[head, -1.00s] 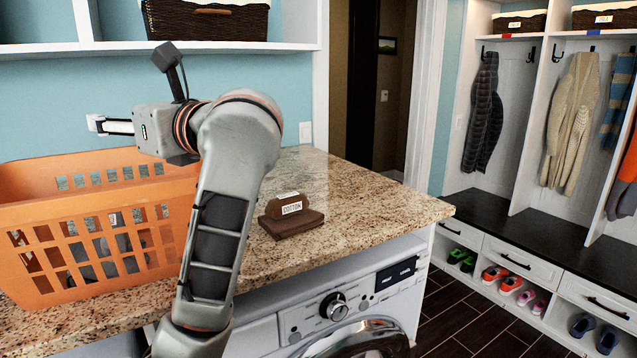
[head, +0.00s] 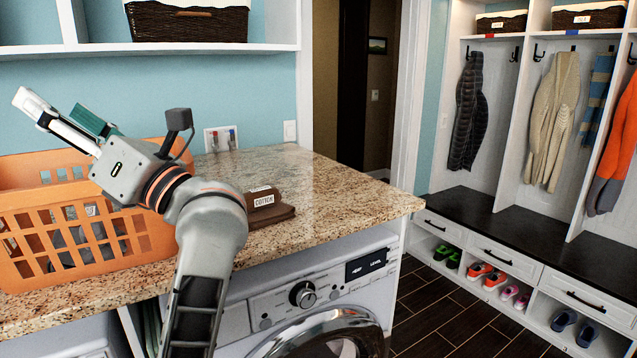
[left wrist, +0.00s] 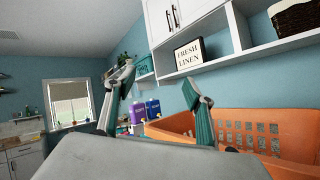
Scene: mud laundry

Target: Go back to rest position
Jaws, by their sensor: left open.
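My left gripper (head: 65,115) is raised above the orange laundry basket, pointing up and to the left. It is open. In the left wrist view, its two fingers (left wrist: 160,85) stand apart with nothing between them. My left arm crosses in front of the counter and hides part of the basket's right side. My right gripper is not in view.
The orange basket (head: 95,242) stands on the granite counter (head: 335,205), with clothes inside. A brown block labelled COTTON (head: 272,212) lies behind my arm. A washer (head: 330,310) is below. Shelves (head: 180,47) hang above. The floor at right is clear.

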